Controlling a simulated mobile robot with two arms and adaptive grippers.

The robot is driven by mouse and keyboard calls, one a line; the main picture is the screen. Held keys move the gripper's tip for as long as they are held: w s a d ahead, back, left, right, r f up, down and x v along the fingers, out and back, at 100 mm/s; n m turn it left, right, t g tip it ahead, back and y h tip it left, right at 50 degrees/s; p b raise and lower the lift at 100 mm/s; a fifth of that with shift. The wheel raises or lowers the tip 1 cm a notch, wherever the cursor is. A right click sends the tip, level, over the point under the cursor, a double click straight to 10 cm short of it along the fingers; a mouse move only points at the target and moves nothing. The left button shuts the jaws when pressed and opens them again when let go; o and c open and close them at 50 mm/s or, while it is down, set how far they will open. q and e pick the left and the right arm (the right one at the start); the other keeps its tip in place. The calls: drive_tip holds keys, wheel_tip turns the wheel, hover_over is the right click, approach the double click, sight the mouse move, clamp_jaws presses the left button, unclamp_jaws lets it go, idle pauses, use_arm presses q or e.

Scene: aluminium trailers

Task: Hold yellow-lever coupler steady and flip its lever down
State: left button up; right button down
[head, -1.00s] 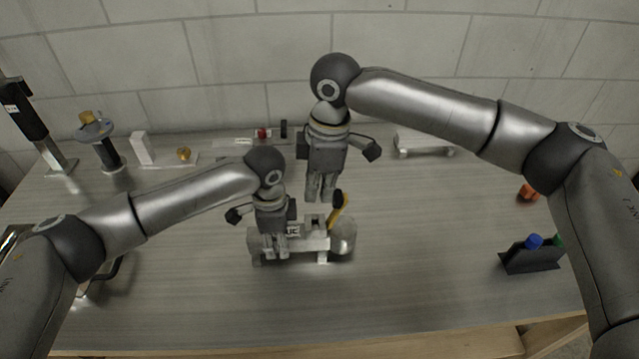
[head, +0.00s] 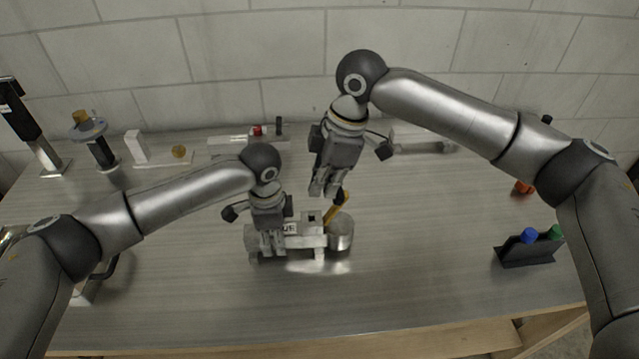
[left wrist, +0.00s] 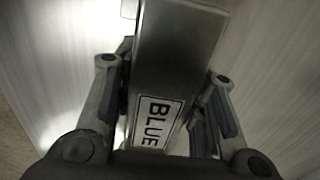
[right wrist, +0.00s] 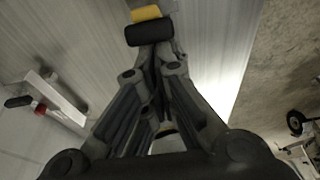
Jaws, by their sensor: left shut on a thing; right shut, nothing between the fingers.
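The coupler (head: 307,241) is a metal bar with a rounded end at right, lying across the middle of the table. Its yellow lever (head: 334,210) stands up at a slant and has a black tip. In the left wrist view the coupler's bar (left wrist: 178,50) carries a label reading BLUE. My left gripper (head: 272,250) is shut on the bar, one finger on each side. My right gripper (head: 322,193) is shut and empty, just beside the lever's black tip. The right wrist view shows the black tip (right wrist: 150,34) just past the fingertips; contact is unclear.
A black holder (head: 527,254) with blue and green caps stands at right. A pale metal bar (head: 420,142) lies behind my right arm. Stands (head: 104,152) and a white block (head: 136,146) are at back left. The table front is clear.

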sight(343, 194)
drive_tip(key=shift+d+f, duration=0.1)
drive_tip(key=shift+d, duration=0.6)
drive_tip(key=d+y, duration=0.1)
drive_tip(key=y, duration=0.1)
drive_tip(key=d+f+y, duration=0.1)
drive_tip(key=d+y, duration=0.1)
drive_tip(key=shift+s+d+y, duration=0.1)
drive_tip(key=shift+d+y, duration=0.1)
drive_tip(key=shift+y, duration=0.2)
drive_tip(key=d+f+y, duration=0.2)
drive_tip(key=d+f, duration=0.2)
drive_tip(key=d, duration=0.1)
drive_tip(key=shift+d+f+y, duration=0.3)
drive_tip(key=shift+d+f, duration=0.05)
drive_tip(key=shift+f, duration=0.05)
drive_tip(key=shift+f, duration=0.1)
drive_tip(key=shift+d, duration=0.15)
drive_tip(key=d+r, duration=0.2)
drive_tip(key=d, duration=0.7)
drive_tip(key=shift+d+r, duration=0.25)
drive_tip(key=shift+d, duration=0.05)
